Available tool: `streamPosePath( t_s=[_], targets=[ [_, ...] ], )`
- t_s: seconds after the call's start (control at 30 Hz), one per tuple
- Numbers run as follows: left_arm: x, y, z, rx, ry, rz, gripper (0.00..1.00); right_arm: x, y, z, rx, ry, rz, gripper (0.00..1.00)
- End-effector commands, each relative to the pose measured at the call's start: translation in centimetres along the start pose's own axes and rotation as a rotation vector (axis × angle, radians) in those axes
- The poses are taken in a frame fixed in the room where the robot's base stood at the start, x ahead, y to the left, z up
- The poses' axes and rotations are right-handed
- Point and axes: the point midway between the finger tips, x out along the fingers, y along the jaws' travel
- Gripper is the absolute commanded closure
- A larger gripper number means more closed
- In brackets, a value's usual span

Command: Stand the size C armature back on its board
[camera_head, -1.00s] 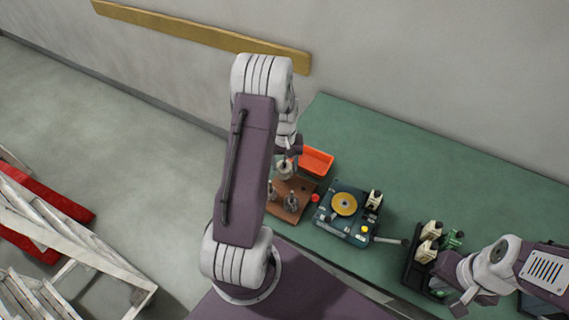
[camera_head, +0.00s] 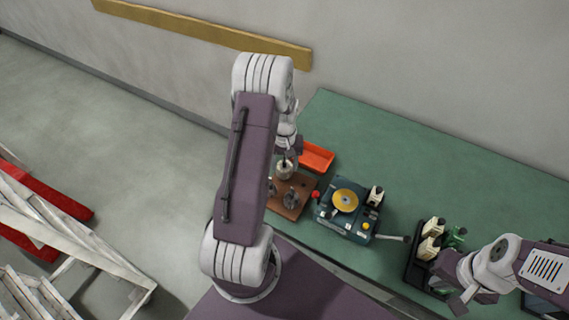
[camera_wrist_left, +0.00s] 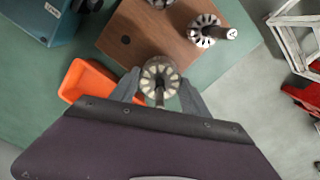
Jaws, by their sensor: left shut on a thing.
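My left gripper (camera_wrist_left: 160,90) is shut on an armature (camera_wrist_left: 160,70), a round slotted core with pale segments and a shaft; its size mark cannot be read. In the head view the held armature (camera_head: 284,172) is at the far left part of the brown wooden board (camera_head: 302,184). In the left wrist view the board (camera_wrist_left: 150,45) shows a dark empty hole, and the armature overlaps its near edge; its height cannot be told. Another armature (camera_wrist_left: 204,33) stands on the board, and one more (camera_wrist_left: 158,2) is cut off. My right gripper (camera_head: 468,300) is low at right, its jaws unclear.
An orange tray (camera_head: 317,156) lies behind the board. A winding machine (camera_head: 344,222) with a yellow disc stands to its right. A black holder (camera_head: 413,270) with pale parts is near my right arm. The green table (camera_head: 420,150) is clear at the back.

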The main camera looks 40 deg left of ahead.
Motion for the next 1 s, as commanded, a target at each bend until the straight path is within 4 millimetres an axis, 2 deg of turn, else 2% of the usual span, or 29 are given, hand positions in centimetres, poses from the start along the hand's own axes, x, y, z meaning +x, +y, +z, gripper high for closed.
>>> streamPosePath(
  t_s=[0.23, 0.27, 0.33, 1.0],
  targets=[
    [-0.07, 0.01, -0.04, 0.000, 0.001, 0.000, 1.00, -0.03, 0.00, 0.00, 0.000, 0.000, 0.000, 1.00],
    [-0.07, 0.01, -0.04, 0.000, 0.001, 0.000, 0.41, -0.03, 0.00, 0.00, 0.000, 0.000, 0.000, 1.00],
    [-0.07, 0.01, -0.04, 0.000, 0.001, 0.000, 0.21, -0.03, 0.00, 0.00, 0.000, 0.000, 0.000, 1.00],
    [-0.22, 0.00, 0.00, 0.000, 0.000, 0.000, 0.21, -0.20, 0.00, -0.02, 0.000, 0.000, 0.000, 1.00]
  ],
)
